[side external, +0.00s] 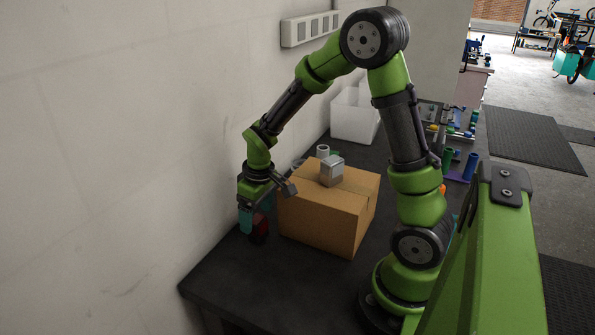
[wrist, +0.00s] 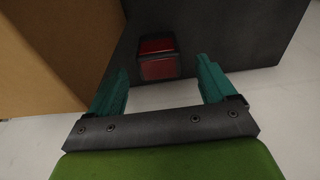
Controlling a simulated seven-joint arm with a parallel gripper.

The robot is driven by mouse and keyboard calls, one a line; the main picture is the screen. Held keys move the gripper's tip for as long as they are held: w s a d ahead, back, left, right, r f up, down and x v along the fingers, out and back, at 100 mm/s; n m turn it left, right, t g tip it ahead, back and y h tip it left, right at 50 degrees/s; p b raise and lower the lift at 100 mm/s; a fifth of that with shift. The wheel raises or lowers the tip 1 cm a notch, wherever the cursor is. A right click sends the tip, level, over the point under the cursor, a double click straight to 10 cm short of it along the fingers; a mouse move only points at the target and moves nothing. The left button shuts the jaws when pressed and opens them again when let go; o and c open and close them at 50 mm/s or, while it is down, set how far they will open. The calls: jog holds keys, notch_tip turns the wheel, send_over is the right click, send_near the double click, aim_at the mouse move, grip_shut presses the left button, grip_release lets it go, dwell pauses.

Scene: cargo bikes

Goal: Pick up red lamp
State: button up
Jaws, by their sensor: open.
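The red lamp (side external: 259,229) is a small dark-housed block with red faces. It stands on the dark table beside the cardboard box, near the wall. In the wrist view the red lamp (wrist: 158,57) lies ahead of the fingertips, roughly centred between them and apart from both. My gripper (side external: 249,216) has teal fingers and points down just above and beside the lamp. In the wrist view my gripper (wrist: 162,72) is open, with nothing between its fingers. In the side view the fingers partly hide the lamp.
A cardboard box (side external: 325,215) stands right next to the lamp, with a grey metal block (side external: 332,171) on top. The wall (side external: 120,150) is close on the left. The table's front edge (side external: 200,299) is near, with bare table (side external: 280,275) before the box. A white bin (side external: 354,118) stands behind.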

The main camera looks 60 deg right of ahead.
aim_at(257, 219)
jog(key=f, duration=0.4)
jog(key=shift+w+f, duration=0.2)
jog(key=shift+f, duration=0.1)
jog(key=shift+r, duration=0.1)
jog(key=c, duration=1.1)
